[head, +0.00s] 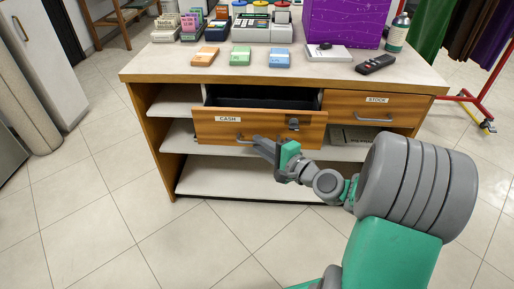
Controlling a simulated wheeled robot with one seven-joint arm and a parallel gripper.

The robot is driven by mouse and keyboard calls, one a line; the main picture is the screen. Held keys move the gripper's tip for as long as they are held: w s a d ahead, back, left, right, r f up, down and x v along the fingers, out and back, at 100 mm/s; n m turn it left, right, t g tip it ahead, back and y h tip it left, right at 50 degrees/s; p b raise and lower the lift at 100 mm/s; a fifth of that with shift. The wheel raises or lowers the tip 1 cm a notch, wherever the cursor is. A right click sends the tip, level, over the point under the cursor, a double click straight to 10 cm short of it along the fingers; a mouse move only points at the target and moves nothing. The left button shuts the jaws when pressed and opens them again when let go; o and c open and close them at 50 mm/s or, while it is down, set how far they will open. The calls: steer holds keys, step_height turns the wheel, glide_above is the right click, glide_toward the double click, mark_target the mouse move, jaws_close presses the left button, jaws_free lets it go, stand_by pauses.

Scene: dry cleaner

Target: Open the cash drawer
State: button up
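The cash drawer (268,128) has a wooden front with a "CASH" label and is pulled out of the counter (400,76). Its dark inside shows above the front. Its metal handle (240,139) is low on the front, partly hidden by my gripper. A small dark lock or keyed piece (293,124) sits on the right of the front. My gripper (260,144) is at the right part of the handle, with its fingers pointing left. I cannot tell whether the fingers are closed around the handle.
The "STOCK" drawer (357,109) is shut on the right. Open white shelves (235,178) lie below the drawers. The counter top holds colored card stacks (240,56), a cash register (263,28), a purple box (343,20) and a black handset (376,64). Tiled floor in front is clear.

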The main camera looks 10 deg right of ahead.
steer(key=shift+x, duration=0.85)
steer(key=shift+c, duration=0.3)
jaws_close()
stand_by(0.5)
